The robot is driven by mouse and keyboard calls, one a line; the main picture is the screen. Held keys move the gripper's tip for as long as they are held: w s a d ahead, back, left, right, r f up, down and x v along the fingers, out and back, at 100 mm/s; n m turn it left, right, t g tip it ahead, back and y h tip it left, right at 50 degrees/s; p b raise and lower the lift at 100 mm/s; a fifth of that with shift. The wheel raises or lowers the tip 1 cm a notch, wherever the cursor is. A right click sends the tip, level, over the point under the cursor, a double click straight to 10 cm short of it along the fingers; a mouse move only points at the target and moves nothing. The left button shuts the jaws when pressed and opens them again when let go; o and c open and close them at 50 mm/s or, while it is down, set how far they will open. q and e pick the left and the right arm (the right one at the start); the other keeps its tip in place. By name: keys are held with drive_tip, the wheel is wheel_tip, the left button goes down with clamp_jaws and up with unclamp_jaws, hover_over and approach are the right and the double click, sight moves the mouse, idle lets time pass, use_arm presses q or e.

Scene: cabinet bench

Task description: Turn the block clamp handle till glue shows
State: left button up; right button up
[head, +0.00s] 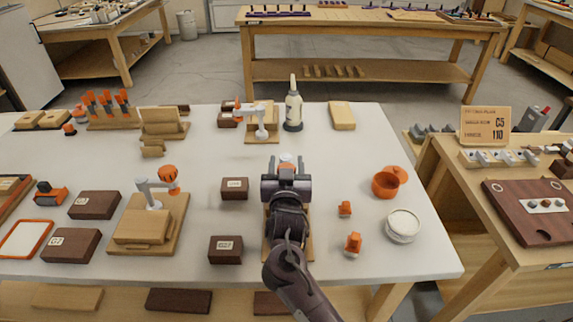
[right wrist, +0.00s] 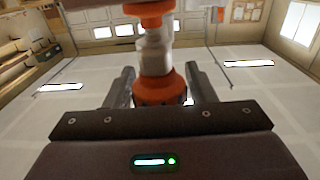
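My right gripper (head: 286,168) is over a wooden board (head: 308,245) near the table's middle, its fingers on either side of a block clamp's pale, orange-tipped top (head: 286,158). In the right wrist view the orange clamp handle (right wrist: 160,86) and its pale shaft (right wrist: 154,52) stand between the two fingers. The fingers look spread; whether they touch the handle is hard to tell. My arm hides most of this clamp and any block or glue under it. My left gripper is not in view.
Another clamp (head: 168,180) with an orange knob stands to the left, and one (head: 258,112) stands behind. A glue bottle (head: 293,106), dark blocks (head: 234,188), an orange cup (head: 385,185) and a white-topped round dish (head: 403,225) are around. The white tabletop (head: 350,165) has clear patches.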

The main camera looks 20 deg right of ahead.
drive_tip(key=shift+o, duration=0.8)
drive_tip(key=shift+s+f, duration=0.1)
drive_tip(key=shift+s, duration=0.15)
drive_tip(key=v, duration=0.7)
drive_tip(key=shift+s+b, duration=0.15)
drive_tip(key=shift+b, duration=0.2)
drive_tip(key=shift+a, duration=0.1)
idle(0.5)
